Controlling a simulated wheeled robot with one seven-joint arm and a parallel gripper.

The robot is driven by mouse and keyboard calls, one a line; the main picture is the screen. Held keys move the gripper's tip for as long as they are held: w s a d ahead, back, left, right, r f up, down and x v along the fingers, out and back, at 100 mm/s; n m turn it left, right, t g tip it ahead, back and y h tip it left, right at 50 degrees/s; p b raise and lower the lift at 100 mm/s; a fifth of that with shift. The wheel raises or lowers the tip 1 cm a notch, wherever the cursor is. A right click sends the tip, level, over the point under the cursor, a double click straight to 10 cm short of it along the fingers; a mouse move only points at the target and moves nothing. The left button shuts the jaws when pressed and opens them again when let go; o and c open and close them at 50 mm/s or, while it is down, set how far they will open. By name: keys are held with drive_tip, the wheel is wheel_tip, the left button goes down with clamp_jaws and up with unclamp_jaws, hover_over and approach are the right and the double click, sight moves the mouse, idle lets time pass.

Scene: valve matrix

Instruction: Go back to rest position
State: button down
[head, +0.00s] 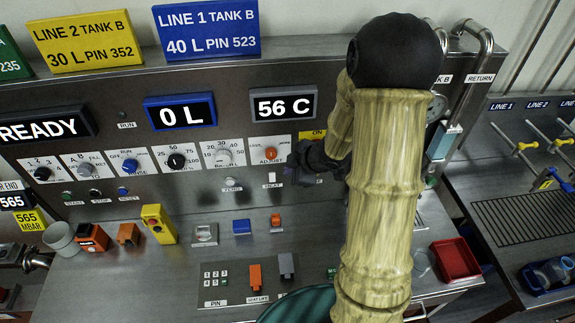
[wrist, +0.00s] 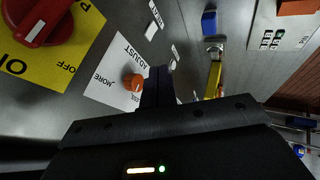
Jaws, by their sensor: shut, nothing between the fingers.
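My gripper (head: 297,168) is shut and empty in front of the upright control panel, just right of the orange adjust knob (head: 270,153). My bamboo-textured arm covers the panel behind it and part of the bench. In the wrist view, the dark fingers (wrist: 158,88) stand together close beside the orange knob (wrist: 133,83). I cannot tell whether they touch it. A red rotary switch (wrist: 42,18) on a yellow plate shows at the wrist view's upper left.
The displays read READY, 0 L (head: 181,112) and 56 C (head: 283,104). Several knobs line the panel to the left. Levers (head: 255,278) and a yellow switch box (head: 158,223) stand on the bench. A red tray (head: 455,260) lies right of my arm.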

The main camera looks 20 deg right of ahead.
drive_tip(key=s+a+m+g+h+b, duration=0.1)
drive_tip(key=s+a+m+g+b, duration=0.1)
drive_tip(key=s+m, duration=0.5)
drive_tip(key=s+a+f+m+g+h+b, duration=0.1)
drive_tip(key=s+a+m+g+h+b, duration=0.1)
drive_tip(key=s+m+b, duration=0.3)
drive_tip(key=s+m, duration=0.2)
drive_tip(key=s, duration=0.2)
drive_tip(key=shift+s+f+h, duration=0.2)
drive_tip(key=shift+f+h, duration=0.05)
drive_tip(key=shift+h, duration=0.05)
